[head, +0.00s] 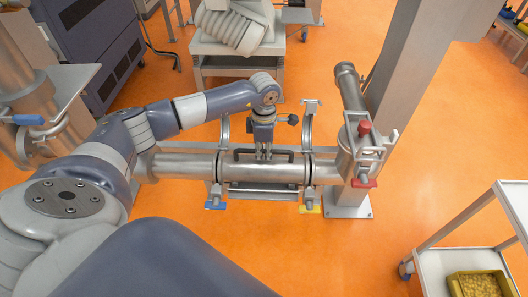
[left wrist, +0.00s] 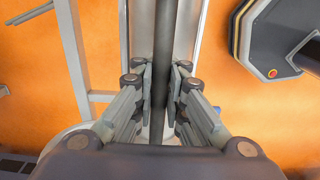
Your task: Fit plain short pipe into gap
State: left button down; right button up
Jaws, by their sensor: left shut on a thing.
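A plain short metal pipe (head: 265,174) with a black handle (head: 284,151) lies level in the gap between the left fixed pipe (head: 185,166) and the right fixed pipe (head: 327,172). It looks in line with both; dark rings show at its two ends, and I cannot tell whether it is fully seated. My left gripper (head: 263,155) comes from above and is shut on the handle. In the left wrist view the handle is a dark bar (left wrist: 158,100) between the fingers (left wrist: 160,82). My right gripper is not in view.
Two clamps stand open at the joints, one with a blue lever (head: 215,205) and one with a yellow lever (head: 309,210). A valve with red knobs (head: 364,128) and a grey column (head: 408,60) stand at the right. A cart (head: 450,262) holds a yellow bin (head: 477,285).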

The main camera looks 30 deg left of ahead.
pick_arm(q)
jog(key=shift+w, duration=0.1)
jog(key=c, duration=1.6)
grip_release()
jog(key=shift+o, duration=0.2)
jog(key=shift+f, duration=0.1)
notch_tip(320, 180, up, 12)
